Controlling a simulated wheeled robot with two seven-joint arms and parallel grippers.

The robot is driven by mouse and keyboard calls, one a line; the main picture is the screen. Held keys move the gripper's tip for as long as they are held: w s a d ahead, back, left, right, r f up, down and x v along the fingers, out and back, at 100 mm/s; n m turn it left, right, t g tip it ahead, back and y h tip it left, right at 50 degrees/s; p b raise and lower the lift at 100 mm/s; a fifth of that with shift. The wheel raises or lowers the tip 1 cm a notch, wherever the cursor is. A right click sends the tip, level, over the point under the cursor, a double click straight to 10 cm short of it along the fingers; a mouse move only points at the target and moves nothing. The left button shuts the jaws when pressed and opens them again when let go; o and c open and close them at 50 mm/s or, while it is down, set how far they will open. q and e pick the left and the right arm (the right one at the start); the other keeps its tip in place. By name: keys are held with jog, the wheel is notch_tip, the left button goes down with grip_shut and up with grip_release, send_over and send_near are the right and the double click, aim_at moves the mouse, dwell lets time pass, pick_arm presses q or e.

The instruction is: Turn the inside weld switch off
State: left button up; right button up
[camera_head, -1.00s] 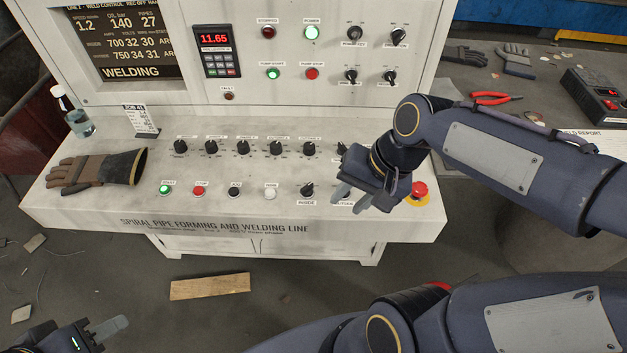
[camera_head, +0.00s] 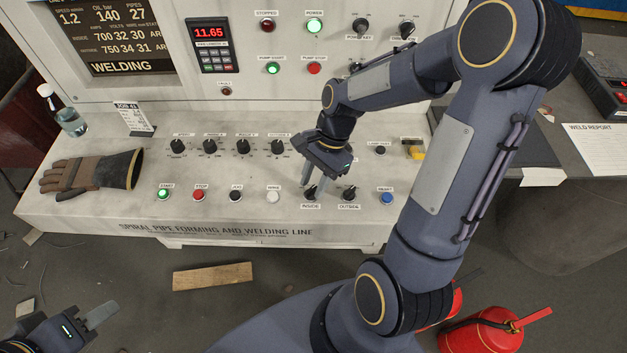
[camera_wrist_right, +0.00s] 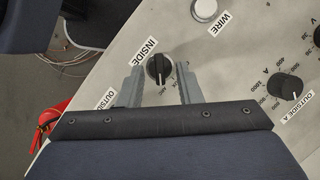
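The inside weld switch (camera_head: 310,192) is a black rotary knob over the INSIDE label on the console's front row. In the right wrist view the knob (camera_wrist_right: 158,68) has a white pointer line aimed down the picture, toward small print hard to read. My right gripper (camera_head: 313,180) is over this knob, fingers down. In the wrist view its two open fingers stand either side of the knob, with a gap on both sides. Whether the fingertips are down at knob height is unclear. My left gripper (camera_head: 98,315) is low at the left, away from the console; its opening is unclear.
The similar OUTSIDE knob (camera_head: 349,193) is close on the right, with a blue reset button (camera_head: 386,198) beyond. A white WIRE button (camera_head: 273,196) is left. Several knobs line the row behind. A glove (camera_head: 90,173) lies on the console's left.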

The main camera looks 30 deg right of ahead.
jog(key=shift+a+f, duration=0.1)
jog(key=shift+f, duration=0.15)
grip_shut()
